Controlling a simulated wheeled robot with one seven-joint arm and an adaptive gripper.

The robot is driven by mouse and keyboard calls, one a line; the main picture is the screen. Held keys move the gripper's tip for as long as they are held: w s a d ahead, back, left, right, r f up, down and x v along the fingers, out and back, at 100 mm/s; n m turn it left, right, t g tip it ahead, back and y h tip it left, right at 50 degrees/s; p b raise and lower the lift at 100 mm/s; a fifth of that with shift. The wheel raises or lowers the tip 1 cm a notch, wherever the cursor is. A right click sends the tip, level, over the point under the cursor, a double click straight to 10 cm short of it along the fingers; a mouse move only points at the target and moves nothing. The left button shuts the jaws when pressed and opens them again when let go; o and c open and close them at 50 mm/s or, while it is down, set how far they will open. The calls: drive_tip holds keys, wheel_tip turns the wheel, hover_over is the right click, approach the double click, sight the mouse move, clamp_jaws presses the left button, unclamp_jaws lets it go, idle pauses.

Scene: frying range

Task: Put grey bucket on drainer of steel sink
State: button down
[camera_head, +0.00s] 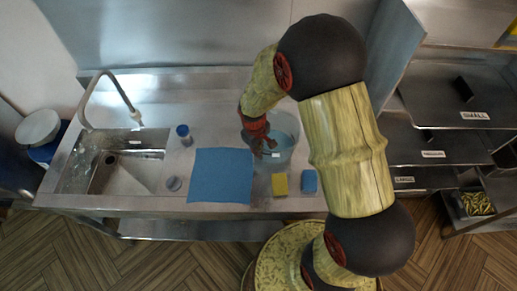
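The grey bucket (289,129) looks bluish-grey and stands on the right part of the steel counter, partly hidden by my gripper and arm. My gripper (270,148) is at the bucket's left side and overlaps its rim in the picture. Its fingers are too small and dark to tell whether they are open, shut or touching the bucket. The steel sink (124,175) has its basin at the left end, with a tall curved tap behind it. Its flat steel drainer surface (215,122) extends to the right of the basin.
A blue cloth (220,176) lies mid-counter. A blue-topped container (184,134) and a small round grey item (174,183) are near the basin. A yellow sponge (279,184) and a blue sponge (309,181) lie at the front edge. Labelled steel shelves (440,148) stand right.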

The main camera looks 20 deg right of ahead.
drive_tip(key=shift+f, duration=0.1)
drive_tip(key=c, duration=2)
unclamp_jaws()
drive_tip(key=shift+c, duration=0.2)
drive_tip(key=s+a+r+m+t, duration=0.1)
drive_tip(key=s+r, duration=0.2)
drive_tip(key=r, duration=1)
drive_tip(key=s+a+r+m+t, duration=0.1)
drive_tip(key=s+r, duration=0.3)
drive_tip(key=r, duration=0.9)
drive_tip(key=s+r+m+t+y, duration=0.1)
drive_tip(key=s+r+m+t, duration=0.1)
drive_tip(key=s+r, duration=0.6)
drive_tip(key=s+t, duration=0.1)
drive_tip(key=s, duration=0.3)
drive_tip(key=shift+a, duration=0.4)
